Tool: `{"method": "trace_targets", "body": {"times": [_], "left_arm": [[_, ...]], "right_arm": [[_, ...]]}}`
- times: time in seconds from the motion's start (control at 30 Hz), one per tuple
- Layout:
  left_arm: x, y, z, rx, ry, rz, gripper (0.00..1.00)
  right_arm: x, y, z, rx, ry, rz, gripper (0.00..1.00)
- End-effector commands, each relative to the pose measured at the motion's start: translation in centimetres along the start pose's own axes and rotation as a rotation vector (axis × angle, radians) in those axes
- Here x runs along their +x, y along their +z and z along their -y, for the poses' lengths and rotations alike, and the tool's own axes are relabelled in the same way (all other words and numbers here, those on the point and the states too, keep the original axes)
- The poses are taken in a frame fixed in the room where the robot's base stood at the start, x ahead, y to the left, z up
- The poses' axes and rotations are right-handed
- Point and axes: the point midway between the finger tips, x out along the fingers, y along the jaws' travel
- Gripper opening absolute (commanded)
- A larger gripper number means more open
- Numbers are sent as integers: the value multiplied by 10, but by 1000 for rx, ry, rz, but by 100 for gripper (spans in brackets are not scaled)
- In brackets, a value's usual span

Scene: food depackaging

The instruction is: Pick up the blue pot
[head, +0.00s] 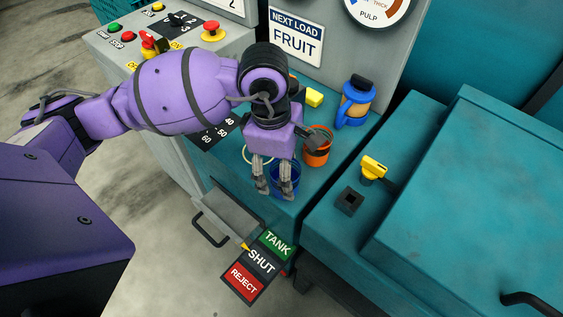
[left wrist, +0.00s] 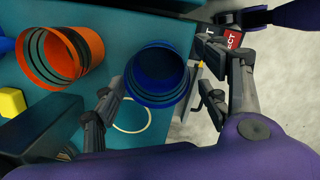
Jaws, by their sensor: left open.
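The blue pot (left wrist: 157,76) is an open, empty-looking cup standing on the teal surface near its edge. In the head view the blue pot (head: 287,187) is partly hidden behind my left gripper (head: 277,192). In the left wrist view my left gripper (left wrist: 165,108) is open, its fingers spread to either side of the pot's near part. I cannot tell whether a finger touches the pot.
An orange pot (head: 317,150) stands close beside the blue pot. A blue-and-orange jug (head: 355,103) and a yellow block (head: 314,98) are behind. A pale ring (left wrist: 131,115) lies by the blue pot. A TANK/SHUT/REJECT panel (head: 261,262) is in front.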

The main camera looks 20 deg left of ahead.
Motion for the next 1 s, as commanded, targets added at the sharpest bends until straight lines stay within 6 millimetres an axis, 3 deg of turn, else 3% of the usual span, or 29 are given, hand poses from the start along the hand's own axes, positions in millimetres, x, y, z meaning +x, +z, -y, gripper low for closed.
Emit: {"method": "trace_targets", "body": {"times": [0.2,0.47,0.83,1.0], "left_arm": [[28,2,-2,-1,-2,1,68],[33,1,-2,-1,-2,1,68],[32,1,-2,-1,-2,2,22],[32,1,-2,-1,-2,2,20]], "right_arm": [[-4,2,-2,1,3,5,40],[-2,-2,-1,0,2,-2,40],[2,-10,0,-2,-2,-16,40],[1,-9,0,-1,-2,-15,40]]}}
